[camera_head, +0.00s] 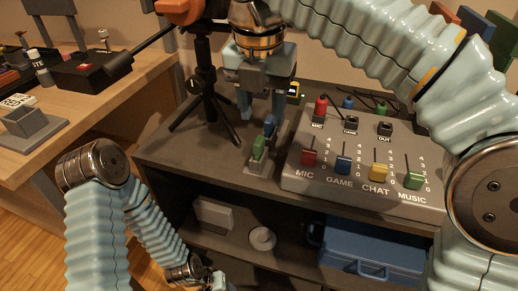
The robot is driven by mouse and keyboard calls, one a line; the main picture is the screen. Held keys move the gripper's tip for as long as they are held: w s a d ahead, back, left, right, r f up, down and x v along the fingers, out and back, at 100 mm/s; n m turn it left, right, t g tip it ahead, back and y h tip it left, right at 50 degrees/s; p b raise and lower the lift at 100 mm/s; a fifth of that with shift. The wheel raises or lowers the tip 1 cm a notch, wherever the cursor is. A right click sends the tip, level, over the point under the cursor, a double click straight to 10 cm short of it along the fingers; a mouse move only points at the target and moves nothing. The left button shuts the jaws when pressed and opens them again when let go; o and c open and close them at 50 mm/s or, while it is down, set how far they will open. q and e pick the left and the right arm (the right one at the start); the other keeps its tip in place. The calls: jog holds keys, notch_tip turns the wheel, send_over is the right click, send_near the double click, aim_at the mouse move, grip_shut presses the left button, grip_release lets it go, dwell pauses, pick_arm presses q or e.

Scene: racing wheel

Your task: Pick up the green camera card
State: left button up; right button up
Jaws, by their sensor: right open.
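A green camera card (258,149) stands upright in a small grey holder (262,168) on the dark desk top. A blue card (270,126) stands just behind it in the same row. My right gripper (262,108) points down above and behind the cards, open, with its fingers apart. The green card is in front of the fingers, and I see nothing held between them. My left arm comes in at the lower left and bends down, its end (213,281) low near the bottom edge. The left fingers cannot be made out.
A grey mixer (290,178) with coloured sliders and knobs stands right of the cards. A black tripod (205,95) stands to the left. The shelf below holds a blue case (365,247) and a white roll (262,239). A wooden table (120,95) is at left.

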aim_at(259, 140)
jog(key=f, duration=0.2)
jog(key=f+b, duration=0.1)
jog(key=f, duration=0.2)
jog(key=w+f+b, duration=0.1)
jog(key=f, duration=0.2)
jog(key=shift+a, duration=0.25)
grip_shut()
